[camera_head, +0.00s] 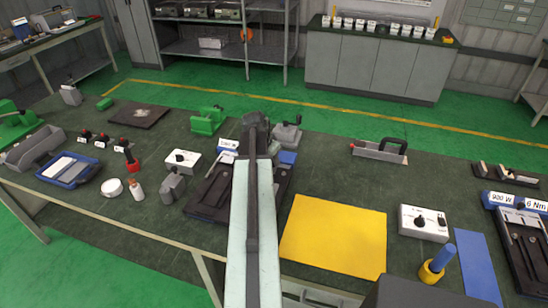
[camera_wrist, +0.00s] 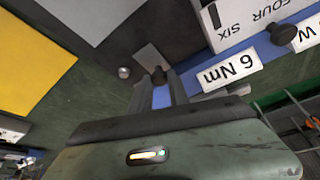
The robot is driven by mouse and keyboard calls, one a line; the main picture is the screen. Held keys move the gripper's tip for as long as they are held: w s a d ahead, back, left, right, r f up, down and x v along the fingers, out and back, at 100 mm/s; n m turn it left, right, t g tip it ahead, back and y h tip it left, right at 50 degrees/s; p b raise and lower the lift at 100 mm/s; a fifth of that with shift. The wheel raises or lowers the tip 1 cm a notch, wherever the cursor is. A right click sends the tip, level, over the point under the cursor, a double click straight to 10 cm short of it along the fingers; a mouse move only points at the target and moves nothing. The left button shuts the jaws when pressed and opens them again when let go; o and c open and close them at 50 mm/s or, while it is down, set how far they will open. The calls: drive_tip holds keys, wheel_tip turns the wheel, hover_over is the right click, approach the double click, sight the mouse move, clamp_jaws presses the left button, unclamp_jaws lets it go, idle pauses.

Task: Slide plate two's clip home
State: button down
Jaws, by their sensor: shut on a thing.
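My gripper (camera_wrist: 163,88) is shut on a small dark knob (camera_wrist: 158,75) in the wrist view. A grey metal tab (camera_wrist: 149,57) lies just beyond the knob and seems to belong to the clip. In the head view my arm reaches over a dark plate assembly (camera_head: 208,195) in the middle of the bench, hiding its centre and the clip. A blue strip with a "6 Nm" label (camera_wrist: 229,76) runs beside the fingers. No number marks this as plate two.
A second plate assembly (camera_head: 520,245), labelled 900 W and 6 Nm, stands at the far right. A yellow mat (camera_head: 335,236) lies flat right of my arm.

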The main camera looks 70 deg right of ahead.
drive_tip(key=shift+w, duration=0.1)
drive_tip(key=a, duration=0.5)
drive_tip(key=shift+s+a, duration=0.2)
drive_tip(key=shift+a, duration=0.05)
drive_tip(key=c, duration=1.2)
unclamp_jaws()
drive_tip(key=shift+c, duration=0.2)
drive_tip(key=shift+a+r+p, duration=0.1)
drive_tip(key=shift+r+p, duration=0.35)
drive_tip(key=shift+r, duration=0.05)
drive_tip(key=p+v, duration=0.6)
drive_tip(key=v, duration=0.1)
drive_tip(key=shift+w+f, duration=0.1)
